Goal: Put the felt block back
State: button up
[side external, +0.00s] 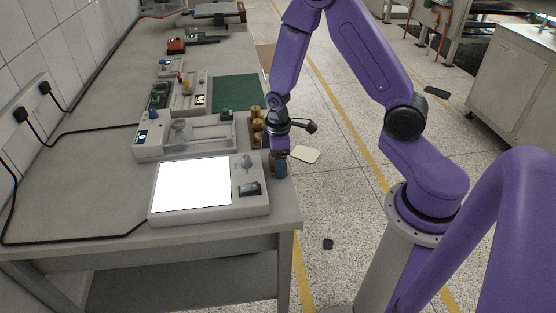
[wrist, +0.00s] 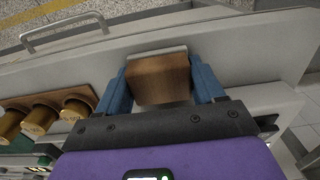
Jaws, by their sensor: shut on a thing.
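The felt block (wrist: 161,80) is a brown wooden block with a thin grey layer along its far edge in the wrist view. My gripper (wrist: 160,82) has blue fingers closed on its two sides. In the side external view my gripper (side external: 279,166) points down at the bench's right edge, just right of the light box and in front of the brass weights. The block is mostly hidden by the fingers there. I cannot tell whether it touches the bench.
A light box (side external: 243,203) with a lit white panel stands left of my gripper. Brass weights (wrist: 41,120) sit in a wooden rack close by. A grey instrument (side external: 150,150) and green mat (side external: 236,92) lie farther back.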

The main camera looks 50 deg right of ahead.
jog(key=shift+f, duration=0.15)
jog(key=o, duration=1.2)
notch_tip(320, 180, up, 11)
jog(key=shift+f, duration=0.1)
jog(key=s+a+r+n, duration=0.2)
jog(key=s+a+r, duration=0.4)
jog(key=s+a, duration=0.3)
jog(key=shift+n, duration=0.8)
jog(key=s, duration=0.4)
jog(key=s+r, duration=0.1)
jog(key=s, duration=0.4)
jog(key=s+r, duration=0.1)
jog(key=s, duration=0.4)
jog(key=shift+d+r, duration=0.1)
jog(key=shift+r, duration=0.1)
